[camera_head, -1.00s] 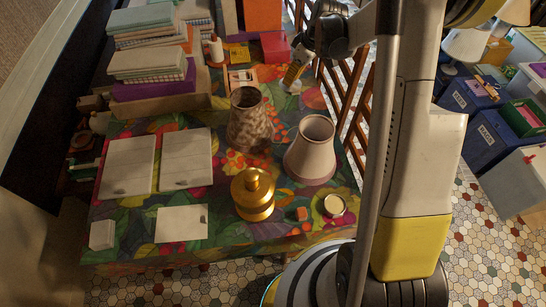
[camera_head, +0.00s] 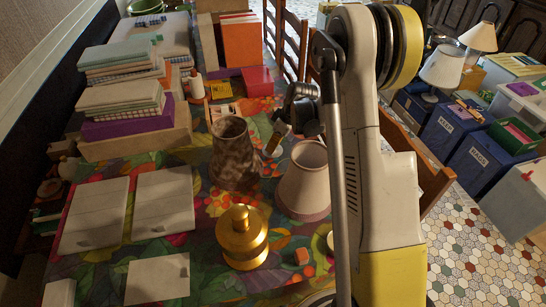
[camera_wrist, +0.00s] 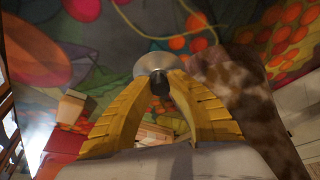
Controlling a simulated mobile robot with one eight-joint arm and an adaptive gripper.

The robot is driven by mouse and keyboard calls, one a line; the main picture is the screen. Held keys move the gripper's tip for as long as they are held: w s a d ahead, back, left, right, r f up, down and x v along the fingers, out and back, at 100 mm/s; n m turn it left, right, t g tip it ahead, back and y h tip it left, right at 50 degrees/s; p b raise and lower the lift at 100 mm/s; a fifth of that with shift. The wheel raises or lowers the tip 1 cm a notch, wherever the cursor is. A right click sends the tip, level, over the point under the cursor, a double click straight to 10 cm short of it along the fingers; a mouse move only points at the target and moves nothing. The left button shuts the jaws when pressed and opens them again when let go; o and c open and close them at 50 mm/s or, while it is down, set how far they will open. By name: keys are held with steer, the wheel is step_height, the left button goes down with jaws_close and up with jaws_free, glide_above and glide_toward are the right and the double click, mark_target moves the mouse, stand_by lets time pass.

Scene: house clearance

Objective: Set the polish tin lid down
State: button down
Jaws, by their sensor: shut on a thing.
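The polish tin lid (camera_wrist: 155,63) is a pale round disc at the fingertips in the wrist view, with a dark part between the fingers. My gripper (camera_wrist: 160,84) has its yellow fingers shut on it. Patterned tablecloth lies beyond the lid; I cannot tell whether they touch. In the head view my gripper (camera_head: 272,145) is between the mottled brown vase (camera_head: 234,155) and the pale lampshade-like vessel (camera_head: 304,180), and the lid is hard to make out. A small round tin (camera_head: 330,241) shows at the front right, partly hidden by my arm.
A brass lidded jar (camera_head: 242,240) and a small orange block (camera_head: 302,257) stand in front. Stacked books (camera_head: 120,105), a white bottle (camera_head: 196,85) and a red box (camera_head: 257,81) are behind. The mottled vase also shows close on the right in the wrist view (camera_wrist: 238,85).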

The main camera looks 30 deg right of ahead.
steer(key=shift+f+b, duration=0.6)
steer(key=shift+f, duration=1)
steer(key=c, duration=1.4)
jaws_free()
steer(key=s+a+r+m+p, duration=0.15)
steer(key=s+r, duration=0.25)
steer(key=r, duration=0.6)
steer(key=s+a+r+p, duration=0.1)
steer(key=s+r+p, duration=0.2)
steer(key=r, duration=0.7)
steer(key=s+a+r+m+t+h, duration=0.1)
steer(key=s+a+r+m, duration=0.1)
steer(key=s, duration=0.5)
steer(key=s+a+r+m+t, duration=0.1)
steer(key=s+a+r+m, duration=0.1)
steer(key=s+a, duration=0.3)
steer(key=s+a+r+m+t+h, duration=0.1)
steer(key=s+a+r+m, duration=0.1)
steer(key=s, duration=0.7)
step_height(320, 180, up, 2)
steer(key=shift+a+r+t+h, duration=0.15)
steer(key=shift+a+t+h, duration=0.2)
steer(key=shift+a, duration=0.45)
